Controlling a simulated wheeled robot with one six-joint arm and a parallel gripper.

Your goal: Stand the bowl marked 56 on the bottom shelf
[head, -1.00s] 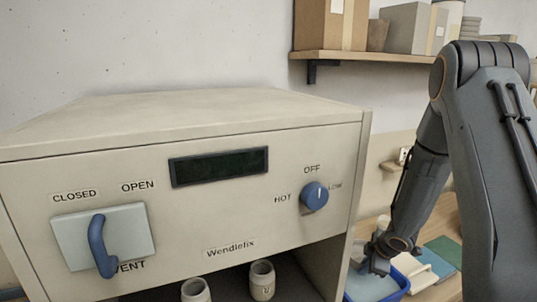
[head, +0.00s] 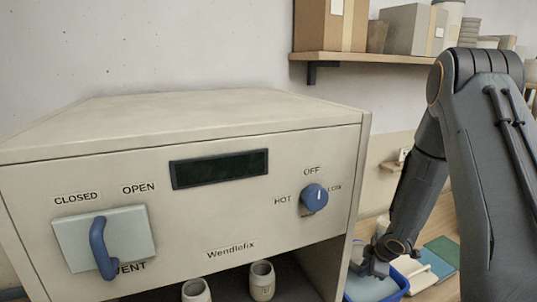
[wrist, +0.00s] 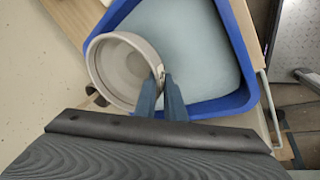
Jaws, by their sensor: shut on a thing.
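My gripper (wrist: 163,85) is shut on the rim of a pale grey round bowl (wrist: 105,75), seen from above in the wrist view. The bowl is over the left side of a blue bucket (wrist: 243,60) holding pale blue glaze (wrist: 195,45). I cannot tell whether the bowl touches the glaze. No number 56 can be read on it. In the head view my gripper (head: 372,267) is low at the right, over the blue bucket (head: 401,286); the bowl cannot be made out there. The cabinet (head: 240,225) has an opening below its front panel; its bottom shelf is not clearly visible.
Two cups stand inside the cabinet opening, a left one (head: 196,291) and a right one (head: 262,281). The panel has a vent lever (head: 102,250) and a knob (head: 314,197). A wall shelf (head: 375,57) with boxes is above. A green mat (head: 443,250) lies right of the bucket.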

